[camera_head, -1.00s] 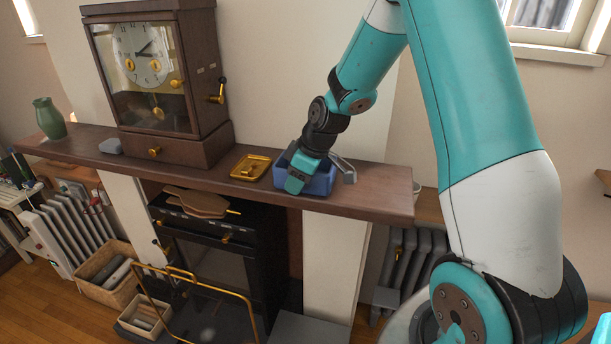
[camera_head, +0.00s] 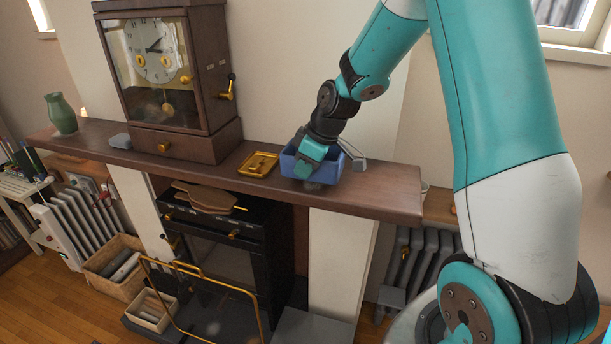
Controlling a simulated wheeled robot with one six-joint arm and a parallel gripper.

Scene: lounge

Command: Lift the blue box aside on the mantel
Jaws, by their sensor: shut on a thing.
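The blue box (camera_head: 327,176), open at the top, is at the right part of the brown mantel (camera_head: 385,197). My gripper (camera_head: 309,157) reaches down from the upper right and is shut on the box's near wall. The box appears raised slightly above the mantel, with a small grey patch (camera_head: 313,187) under it; I cannot tell if this is a thing or shadow. The fingertips partly hide the front of the box.
A brass tray (camera_head: 247,169) lies just left of the box. A grey metal piece (camera_head: 357,164) is close on its right. A large wooden clock (camera_head: 172,148) stands further left, with a green vase (camera_head: 62,114) beyond. The mantel's right end is bare.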

